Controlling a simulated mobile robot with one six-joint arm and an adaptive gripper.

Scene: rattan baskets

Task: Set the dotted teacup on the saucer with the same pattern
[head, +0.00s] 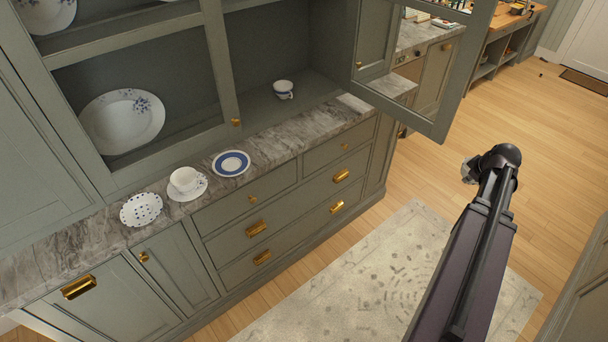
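A small white teacup with dark blue marks (283,89) stands upright inside the open cabinet, on the lower shelf; its marks are too small to read surely as dots. A white saucer with dark dots (141,210) lies empty on the marble counter at the left. Another white cup (184,179) stands on a saucer with blue floral marks (197,190) just right of it. A saucer with a blue ring (231,163) lies further right, empty. My gripper (467,171) is at the right, over the floor, away from the cups; its fingers are mostly hidden by my wrist.
The cabinet's glass door (437,110) stands open at the right of the cabinet opening. A large floral plate (122,121) leans in the left compartment. The marble counter (285,138) is clear in front of the teacup. A patterned rug (370,280) lies on the floor.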

